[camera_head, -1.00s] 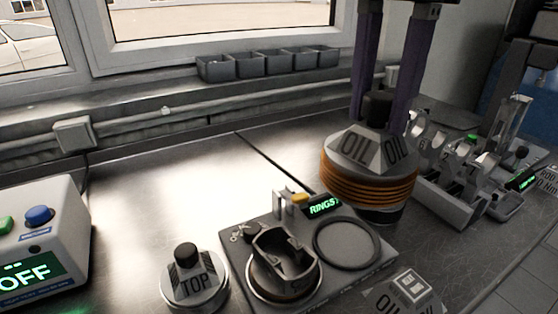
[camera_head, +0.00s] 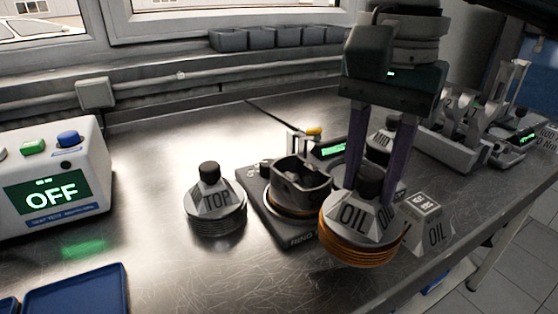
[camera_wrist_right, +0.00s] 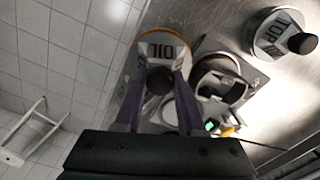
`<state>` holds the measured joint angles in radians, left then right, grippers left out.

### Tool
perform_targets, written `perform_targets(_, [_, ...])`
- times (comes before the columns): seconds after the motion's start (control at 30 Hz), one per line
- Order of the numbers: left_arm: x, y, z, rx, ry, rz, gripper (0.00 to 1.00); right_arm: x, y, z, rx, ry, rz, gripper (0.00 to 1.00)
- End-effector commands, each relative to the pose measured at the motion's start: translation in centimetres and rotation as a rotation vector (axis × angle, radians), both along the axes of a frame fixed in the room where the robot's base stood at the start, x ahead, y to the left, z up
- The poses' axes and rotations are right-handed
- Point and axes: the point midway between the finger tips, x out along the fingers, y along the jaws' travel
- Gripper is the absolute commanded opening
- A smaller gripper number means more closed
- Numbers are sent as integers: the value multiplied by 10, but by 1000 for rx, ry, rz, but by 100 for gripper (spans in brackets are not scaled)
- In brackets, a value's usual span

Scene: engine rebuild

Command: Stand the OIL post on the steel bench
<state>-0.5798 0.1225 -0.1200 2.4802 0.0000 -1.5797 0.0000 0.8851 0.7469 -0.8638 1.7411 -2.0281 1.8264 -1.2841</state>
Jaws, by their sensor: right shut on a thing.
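The OIL post (camera_head: 352,220) is a grey faceted post with a black knob and a stack of copper-coloured rings round its base. My right gripper (camera_head: 372,172) is shut on its knob from above and holds it upright. In the right wrist view the post (camera_wrist_right: 165,47) shows beyond the fingers (camera_wrist_right: 158,82), near the bench edge, with floor tiles to the left. The steel bench (camera_head: 170,260) runs beneath; I cannot tell the gap under the post. My left gripper is not in view.
The TOP post (camera_head: 215,205) stands left of the ring dock (camera_head: 268,222), which the OIL post partly covers. A block labelled OIL (camera_head: 436,232) sits to the right. The OFF box (camera_head: 55,170) and a blue tray (camera_head: 80,292) are at left. Bare steel lies front and centre.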

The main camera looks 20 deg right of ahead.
Motion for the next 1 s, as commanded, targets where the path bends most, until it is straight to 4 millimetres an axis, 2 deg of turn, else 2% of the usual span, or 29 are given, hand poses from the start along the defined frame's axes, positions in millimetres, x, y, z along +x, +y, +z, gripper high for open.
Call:
perform_targets(0.17, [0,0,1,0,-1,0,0,0,0,-13,1,0,1,0])
perform_targets(0.4, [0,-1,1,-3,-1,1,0,0,0,-45,1,0,0,0])
perform_targets(0.77, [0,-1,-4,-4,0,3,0,1,0,-50,0,-3,0,0])
perform_targets(0.8, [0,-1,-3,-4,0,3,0,0,0,-50,0,-2,0,41])
perform_targets(1.0, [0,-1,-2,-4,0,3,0,0,0,-49,0,-1,0,63])
